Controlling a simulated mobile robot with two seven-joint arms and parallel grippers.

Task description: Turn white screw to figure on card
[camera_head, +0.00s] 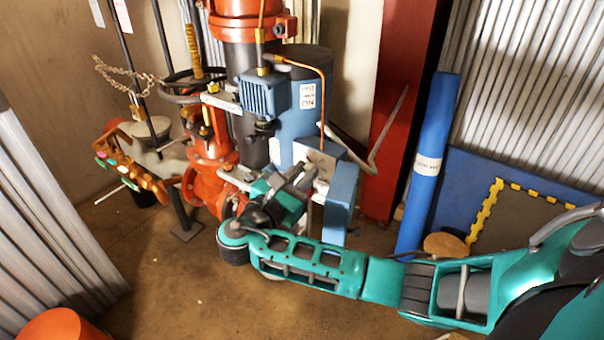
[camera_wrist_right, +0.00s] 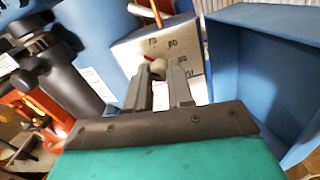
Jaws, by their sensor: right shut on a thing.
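My right arm reaches in from the right in the head view, and its gripper (camera_head: 308,180) is at a pale box face (camera_head: 322,157) on the blue pump unit. In the right wrist view the gripper (camera_wrist_right: 160,90) is shut on the small white screw (camera_wrist_right: 158,67), with the fingers on both sides of it. The screw sits on a pale plate (camera_wrist_right: 135,52) with dark figures around it, partly hidden by the fingers and hard to read. A white card (camera_head: 307,95) with dark print is on the blue unit.
An open blue box (camera_wrist_right: 255,75) stands close right of the gripper in the wrist view. Red pipework (camera_head: 210,165) stands left of the pump. A blue roll (camera_head: 428,165) leans at the right. The floor (camera_head: 165,270) in front is clear.

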